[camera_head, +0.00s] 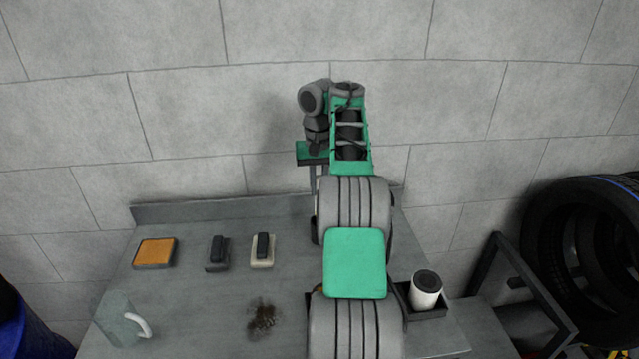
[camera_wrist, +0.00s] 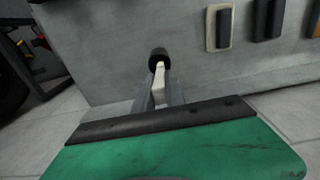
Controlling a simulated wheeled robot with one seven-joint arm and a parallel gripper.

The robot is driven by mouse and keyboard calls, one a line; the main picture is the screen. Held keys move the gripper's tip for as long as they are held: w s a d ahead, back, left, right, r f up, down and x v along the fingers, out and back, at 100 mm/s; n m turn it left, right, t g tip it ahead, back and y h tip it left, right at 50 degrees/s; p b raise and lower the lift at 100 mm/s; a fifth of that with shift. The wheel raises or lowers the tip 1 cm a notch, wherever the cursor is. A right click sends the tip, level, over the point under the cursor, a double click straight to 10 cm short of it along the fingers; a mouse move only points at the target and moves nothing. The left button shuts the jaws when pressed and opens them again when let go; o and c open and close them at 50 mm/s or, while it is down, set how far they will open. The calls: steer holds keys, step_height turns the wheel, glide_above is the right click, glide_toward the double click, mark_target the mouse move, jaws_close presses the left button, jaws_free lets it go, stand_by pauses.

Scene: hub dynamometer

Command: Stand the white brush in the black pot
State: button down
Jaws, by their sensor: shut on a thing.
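The white brush (camera_wrist: 160,85) shows in the wrist view as a pale narrow handle between my fingers. A dark rounded end at its far tip looks like the brush's head. My gripper (camera_wrist: 161,82) is shut on the handle. In the head view my gripper (camera_head: 312,178) is above the back of the table, partly hidden by my arm, and the brush cannot be made out there. I cannot clearly identify a black pot in either view; my arm covers part of the table.
A white cylinder (camera_head: 426,292) with a dark top stands in a dark square tray (camera_head: 428,313) at the table's right. Two dark-handled blocks (camera_head: 217,254) (camera_head: 262,251), an orange pad (camera_head: 155,253), a mug (camera_head: 117,319) and a dark smudge (camera_head: 263,318) are left. A wall stands behind.

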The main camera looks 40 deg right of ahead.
steer(key=shift+w+d+f, duration=0.1)
steer(key=shift+d+f, duration=0.1)
steer(key=shift+f, duration=0.4)
steer(key=shift+w+d+f, duration=0.1)
steer(key=shift+d+f, duration=0.05)
steer(key=shift+f, duration=0.45)
steer(key=c, duration=1.8)
jaws_free()
steer(key=o, duration=0.5)
steer(key=shift+w+d+f, duration=0.15)
steer(key=shift+w+d, duration=0.35)
steer(key=shift+d, duration=0.1)
steer(key=r, duration=0.1)
steer(key=r+p, duration=0.2)
steer(key=shift+a+r, duration=0.25)
steer(key=shift+r, duration=0.15)
steer(key=shift+y, duration=0.3)
steer(key=r+p, duration=0.1)
steer(key=p, duration=0.1)
steer(key=w+d+r+p, duration=0.1)
steer(key=r+p, duration=0.1)
steer(key=d+r+p, duration=0.1)
steer(key=r+p, duration=0.1)
steer(key=p, duration=0.1)
steer(key=shift+w, duration=0.35)
